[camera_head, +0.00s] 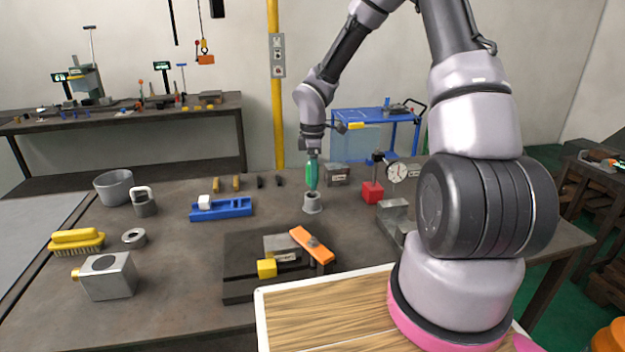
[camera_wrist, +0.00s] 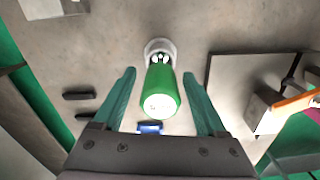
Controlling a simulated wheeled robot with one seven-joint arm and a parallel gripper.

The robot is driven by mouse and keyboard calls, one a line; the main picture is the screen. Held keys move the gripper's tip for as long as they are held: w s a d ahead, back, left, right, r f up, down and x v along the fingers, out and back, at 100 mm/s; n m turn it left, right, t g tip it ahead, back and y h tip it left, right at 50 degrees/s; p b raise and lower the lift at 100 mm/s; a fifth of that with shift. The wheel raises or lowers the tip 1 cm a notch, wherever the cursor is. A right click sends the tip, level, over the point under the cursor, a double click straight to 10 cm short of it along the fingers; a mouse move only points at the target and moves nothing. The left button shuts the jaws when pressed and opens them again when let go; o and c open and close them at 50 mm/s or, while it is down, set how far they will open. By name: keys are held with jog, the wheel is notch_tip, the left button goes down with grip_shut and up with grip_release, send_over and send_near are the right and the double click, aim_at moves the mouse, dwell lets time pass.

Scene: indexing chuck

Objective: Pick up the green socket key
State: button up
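The green socket key (camera_wrist: 162,93) has a thick green handle and stands upright in a small grey round holder (camera_head: 312,204) on the bench. The holder's rim shows beyond the handle in the wrist view (camera_wrist: 157,46). My gripper (camera_wrist: 159,73) is open, with one teal finger on each side of the green handle. A gap shows between the handle and each finger. In the head view my gripper (camera_head: 312,170) points down above the holder, and its green fingers largely hide the key.
A blue tray (camera_head: 235,209) with a white piece lies left of the holder. A red block with a dial gauge (camera_head: 396,173) stands to its right. A dark plate with an orange bar (camera_head: 312,246) lies in front. A grey cup (camera_head: 114,187) stands far left.

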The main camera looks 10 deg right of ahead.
grip_shut()
